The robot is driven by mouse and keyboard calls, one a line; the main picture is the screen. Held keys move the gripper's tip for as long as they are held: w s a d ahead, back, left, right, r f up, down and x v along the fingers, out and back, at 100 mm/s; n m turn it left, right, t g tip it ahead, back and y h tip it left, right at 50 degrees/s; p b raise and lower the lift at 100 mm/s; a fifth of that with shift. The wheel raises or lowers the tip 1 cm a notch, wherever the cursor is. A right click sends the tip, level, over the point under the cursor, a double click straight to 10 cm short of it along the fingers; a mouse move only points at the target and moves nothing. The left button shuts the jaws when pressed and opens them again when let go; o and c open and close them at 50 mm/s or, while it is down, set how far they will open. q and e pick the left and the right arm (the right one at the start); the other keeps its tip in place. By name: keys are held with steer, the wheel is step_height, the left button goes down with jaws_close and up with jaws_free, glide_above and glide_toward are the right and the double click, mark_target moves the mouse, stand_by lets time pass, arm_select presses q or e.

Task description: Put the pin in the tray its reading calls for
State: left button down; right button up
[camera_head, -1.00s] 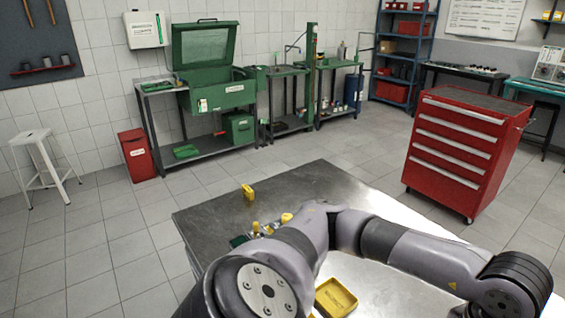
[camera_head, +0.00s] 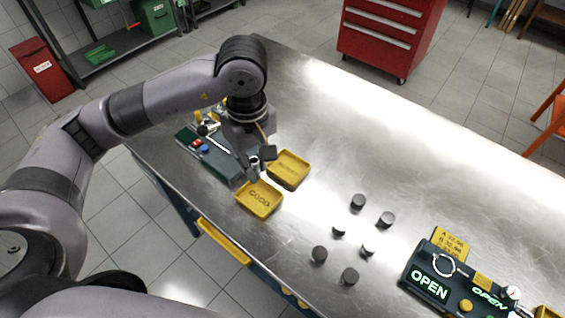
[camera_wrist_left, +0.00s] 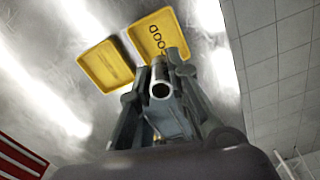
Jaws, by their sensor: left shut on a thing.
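My left gripper (camera_head: 261,165) is shut on a grey, hollow pin (camera_wrist_left: 161,88), whose open round end shows between the fingers in the left wrist view. The pin (camera_head: 254,164) is held above the table, beside the two yellow trays. The tray marked GOOD (camera_head: 267,209) is just below the gripper in the head view, and the other yellow tray (camera_head: 290,172) is to its right; its lettering is too small to read. In the left wrist view the GOOD tray (camera_wrist_left: 146,44) lies beyond the pin and the other tray (camera_wrist_left: 104,68) to its left. My right gripper is out of view.
A dark gauge base (camera_head: 215,161) with red and blue buttons stands left of the trays; I see no legible reading. Several dark cylinders (camera_head: 349,276) stand mid-table. A device with green OPEN displays (camera_head: 429,286) is at the lower right. The table's far right is clear.

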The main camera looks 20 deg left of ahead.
arm_select(q)
steer(key=w+r+n, duration=0.2)
steer(key=n, duration=0.6)
step_height(320, 180, up, 8)
steer(key=m+p, duration=0.2)
steer(key=m, duration=3.3)
glide_above(288, 169)
step_height(288, 169, down, 15)
steer(key=shift+p, duration=0.95)
step_height(288, 169, down, 4)
steer(key=shift+f+p, duration=0.1)
steer(key=shift+p, duration=0.4)
steer(key=shift+f, duration=0.1)
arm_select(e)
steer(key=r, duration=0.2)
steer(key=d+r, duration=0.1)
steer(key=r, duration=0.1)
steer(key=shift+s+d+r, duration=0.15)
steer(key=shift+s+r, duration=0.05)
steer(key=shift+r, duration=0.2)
